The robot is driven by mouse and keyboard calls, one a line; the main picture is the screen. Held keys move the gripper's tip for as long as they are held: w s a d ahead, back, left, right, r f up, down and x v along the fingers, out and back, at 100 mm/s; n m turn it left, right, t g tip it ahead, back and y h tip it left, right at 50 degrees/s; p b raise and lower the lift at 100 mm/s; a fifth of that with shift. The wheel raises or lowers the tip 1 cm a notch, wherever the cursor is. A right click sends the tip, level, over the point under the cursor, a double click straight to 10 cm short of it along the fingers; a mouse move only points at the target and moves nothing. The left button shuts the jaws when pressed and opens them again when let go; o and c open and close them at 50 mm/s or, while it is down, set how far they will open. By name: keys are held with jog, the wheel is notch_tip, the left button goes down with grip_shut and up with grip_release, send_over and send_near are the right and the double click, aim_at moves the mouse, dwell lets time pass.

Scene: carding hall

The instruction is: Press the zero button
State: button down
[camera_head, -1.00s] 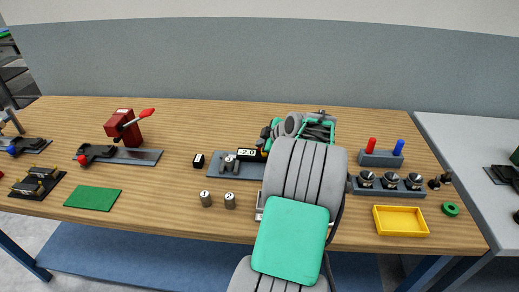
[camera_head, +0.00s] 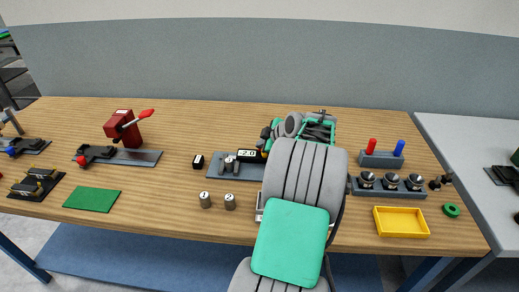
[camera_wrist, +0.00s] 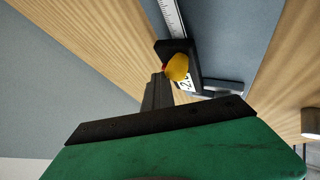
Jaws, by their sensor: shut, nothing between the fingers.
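A measuring device with a dark base (camera_head: 240,171) and a small digital readout (camera_head: 247,155) showing about 2.0 stands mid-bench, partly behind my arm. In the wrist view its readout (camera_wrist: 186,84) shows beside a yellow round button (camera_wrist: 177,67), with a bit of red at its left edge. A ruled scale (camera_wrist: 172,18) runs beyond it. I cannot read a label on the button. My gripper (camera_wrist: 160,80) is shut and empty, its tips close beside the yellow button. I cannot tell whether they touch. In the head view the fingertips are hidden by my arm.
Two metal weights (camera_head: 217,201) and a small black block (camera_head: 198,161) are near the device. A red lever device (camera_head: 122,127) and green mat (camera_head: 92,200) lie left. A yellow tray (camera_head: 401,221) and a row of black knobs (camera_head: 390,183) stand right. The front left-middle is clear.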

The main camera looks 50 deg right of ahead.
jog(key=shift+a, duration=0.15)
jog(key=shift+r, duration=0.3)
notch_tip(320, 180, up, 5)
jog(key=shift+p, duration=1)
